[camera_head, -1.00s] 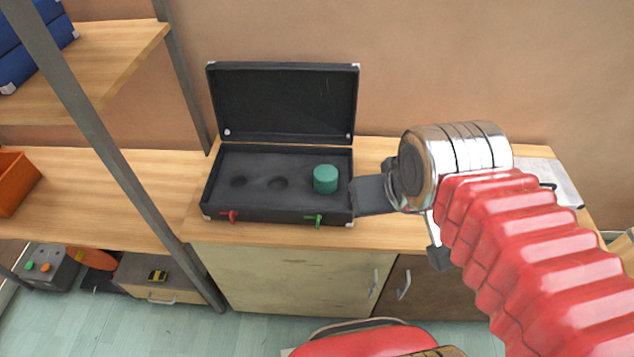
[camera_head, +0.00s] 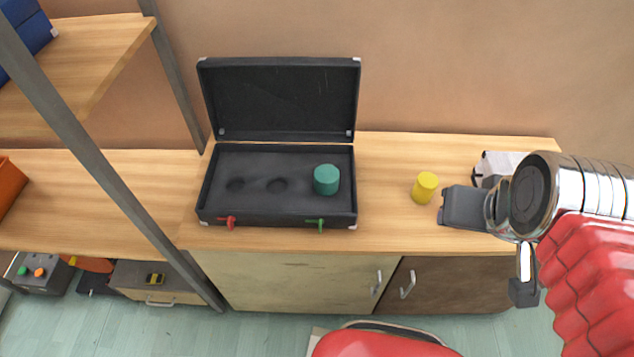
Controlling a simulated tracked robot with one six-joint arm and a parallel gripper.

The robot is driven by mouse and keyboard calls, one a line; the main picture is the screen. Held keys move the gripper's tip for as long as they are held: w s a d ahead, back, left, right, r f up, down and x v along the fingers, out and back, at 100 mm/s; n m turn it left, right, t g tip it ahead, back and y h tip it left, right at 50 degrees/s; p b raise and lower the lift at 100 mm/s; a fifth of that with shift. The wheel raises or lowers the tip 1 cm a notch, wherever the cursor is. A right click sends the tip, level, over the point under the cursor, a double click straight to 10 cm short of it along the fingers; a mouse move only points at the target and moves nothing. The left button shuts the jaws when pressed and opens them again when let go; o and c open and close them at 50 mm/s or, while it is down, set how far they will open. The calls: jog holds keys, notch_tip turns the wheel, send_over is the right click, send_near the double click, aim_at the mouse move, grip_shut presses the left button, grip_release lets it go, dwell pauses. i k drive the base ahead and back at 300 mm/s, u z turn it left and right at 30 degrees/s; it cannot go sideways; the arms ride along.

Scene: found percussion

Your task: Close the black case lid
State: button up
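The black case (camera_head: 279,212) sits on the wooden counter with its lid (camera_head: 278,97) standing open at the back, near the wall. Its dark foam shows two empty round hollows and a green cylinder (camera_head: 326,179) at the right. A red latch (camera_head: 230,223) and a green latch (camera_head: 316,224) are on the front edge. My gripper (camera_head: 490,250) is to the right of the case, clear of it. Its two fingers are wide apart, one near the counter and one lower in front, with nothing visible between them.
A yellow cylinder (camera_head: 425,187) stands on the counter between the case and my gripper. A pale object (camera_head: 497,165) lies behind the gripper, partly hidden. A grey shelf post (camera_head: 110,165) crosses the left side. Counter (camera_head: 385,225) between case and yellow cylinder is clear.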

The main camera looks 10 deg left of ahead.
aim_at(291, 99)
jog(key=z, duration=0.4)
jog(key=k, duration=0.95)
jog(key=u, duration=1)
jog(key=i, duration=1)
jog(key=u, duration=0.05)
